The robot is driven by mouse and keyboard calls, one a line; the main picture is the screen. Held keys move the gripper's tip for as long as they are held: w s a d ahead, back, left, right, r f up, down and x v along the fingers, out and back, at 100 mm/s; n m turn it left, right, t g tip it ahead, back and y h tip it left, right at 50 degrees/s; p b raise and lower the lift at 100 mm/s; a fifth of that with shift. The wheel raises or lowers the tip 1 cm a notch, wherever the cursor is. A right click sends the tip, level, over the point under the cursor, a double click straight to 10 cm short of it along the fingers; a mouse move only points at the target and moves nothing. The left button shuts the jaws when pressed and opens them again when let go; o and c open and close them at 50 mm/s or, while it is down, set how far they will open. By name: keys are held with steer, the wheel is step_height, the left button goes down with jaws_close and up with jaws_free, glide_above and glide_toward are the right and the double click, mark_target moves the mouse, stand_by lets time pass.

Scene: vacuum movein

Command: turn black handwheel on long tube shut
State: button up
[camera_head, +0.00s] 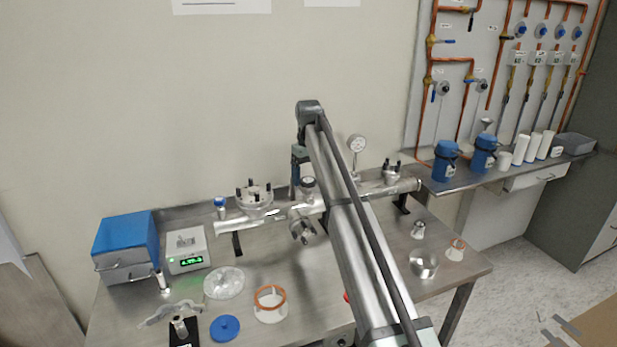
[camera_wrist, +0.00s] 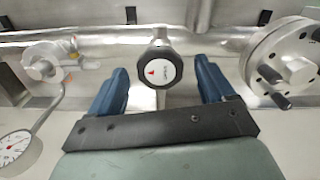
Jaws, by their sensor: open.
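The black handwheel (camera_wrist: 160,70) has a white cap with a small red mark. It sits on the long metal tube (camera_wrist: 105,44), which runs across the wrist view. My gripper (camera_wrist: 161,78) is open, with one blue finger on each side of the handwheel and a visible gap on both sides. Nothing is held. In the head view the handwheel (camera_head: 308,184) shows near the middle of the tube (camera_head: 240,226), just right of my gripper (camera_head: 296,185). My arm hides part of the tube there. Exact finger depth relative to the wheel is unclear.
A flanged round fitting (camera_wrist: 284,66) stands right of the fingers in the wrist view. A dial gauge (camera_wrist: 16,145) is at lower left. On the steel bench are a blue-lidded box (camera_head: 126,234), a display unit (camera_head: 187,249) and an orange-rimmed ring (camera_head: 270,304).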

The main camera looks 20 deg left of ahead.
mark_target(309, 180)
step_height(309, 180, up, 13)
stand_by(0.4)
stand_by(0.4)
